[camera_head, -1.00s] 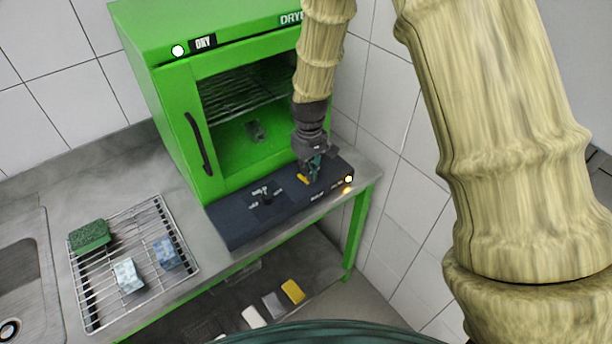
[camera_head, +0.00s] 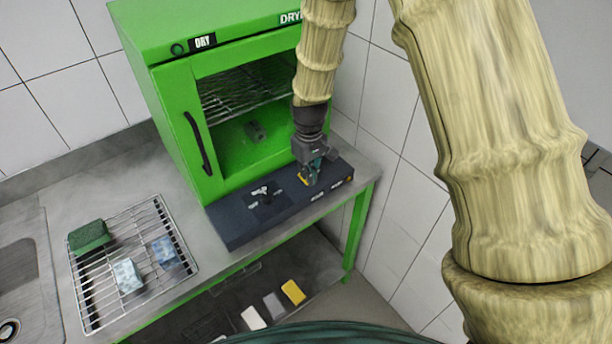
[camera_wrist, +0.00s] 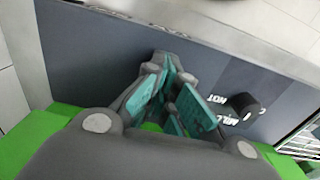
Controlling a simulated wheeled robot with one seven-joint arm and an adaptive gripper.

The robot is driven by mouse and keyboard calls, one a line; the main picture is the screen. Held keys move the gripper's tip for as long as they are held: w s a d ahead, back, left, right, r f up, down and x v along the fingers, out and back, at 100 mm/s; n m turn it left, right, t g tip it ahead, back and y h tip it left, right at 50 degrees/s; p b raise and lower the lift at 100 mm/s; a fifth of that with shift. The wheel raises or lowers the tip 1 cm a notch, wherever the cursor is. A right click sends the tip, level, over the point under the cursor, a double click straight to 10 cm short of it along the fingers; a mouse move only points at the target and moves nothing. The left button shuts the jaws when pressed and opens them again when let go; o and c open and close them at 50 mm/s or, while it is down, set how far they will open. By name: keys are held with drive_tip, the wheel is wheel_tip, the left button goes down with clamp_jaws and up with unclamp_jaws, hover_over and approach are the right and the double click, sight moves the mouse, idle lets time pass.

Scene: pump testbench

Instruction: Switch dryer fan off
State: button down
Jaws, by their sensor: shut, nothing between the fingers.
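The green dryer (camera_head: 178,115) stands at the back of the counter. Its lamp (camera_head: 177,48) beside the DRY label is dark. The dark control panel (camera_head: 235,229) lies in front of it. A black knob (camera_head: 264,193) sits on the panel's left half; in the wrist view the knob (camera_wrist: 243,105) is beside a label reading MILD and HOT. My gripper (camera_head: 309,181) is shut and empty, low at the right half of the panel, by a small yellow part (camera_head: 303,179). In the wrist view its teal fingers (camera_wrist: 172,100) hide what is under them. I cannot tell whether they touch it.
A wire rack (camera_head: 87,318) on the counter holds a green sponge (camera_head: 89,236) and two bluish blocks (camera_head: 129,275). A sink (camera_head: 22,265) is at the far left. A tiled wall (camera_head: 385,120) stands close on the right. Several small blocks lie on the shelf below.

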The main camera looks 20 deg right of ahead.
drive_tip(key=shift+r+p, duration=2.65)
drive_tip(key=shift+r, duration=0.8)
drive_tip(key=shift+f, duration=0.1)
